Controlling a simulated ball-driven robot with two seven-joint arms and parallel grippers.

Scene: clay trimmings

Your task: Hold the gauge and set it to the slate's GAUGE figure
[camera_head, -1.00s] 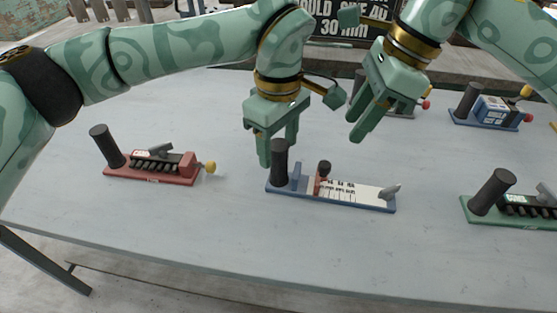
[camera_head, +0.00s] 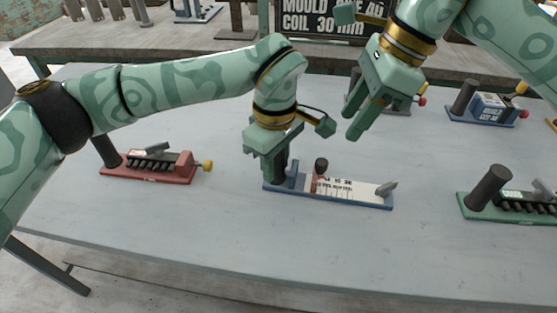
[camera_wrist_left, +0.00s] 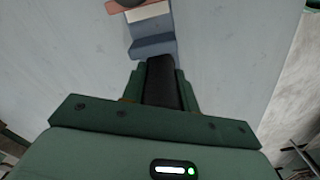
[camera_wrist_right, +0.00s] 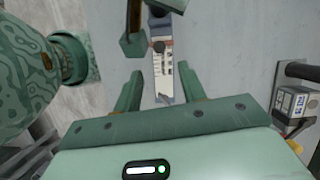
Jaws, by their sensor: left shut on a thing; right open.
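The gauge (camera_head: 335,196) is a blue base with a white printed scale, lying on the table. It has a dark upright handle (camera_head: 283,172) at its left end, a red slider with a dark knob (camera_head: 321,164), and a grey lever (camera_head: 387,188) at the right end. My left gripper (camera_head: 270,168) is shut on the handle, also seen in the left wrist view (camera_wrist_left: 160,80). My right gripper (camera_head: 362,128) is open and empty, above and behind the gauge. The slate (camera_head: 335,22) at the back reads "COIL 30 mm"; its upper text is cut off.
A red-based device (camera_head: 150,175) stands left of the gauge, a green-based one (camera_head: 510,212) to the right. A blue-based device (camera_head: 487,110) stands at the back right, and another is partly hidden behind my right gripper. The table front (camera_head: 300,240) is clear.

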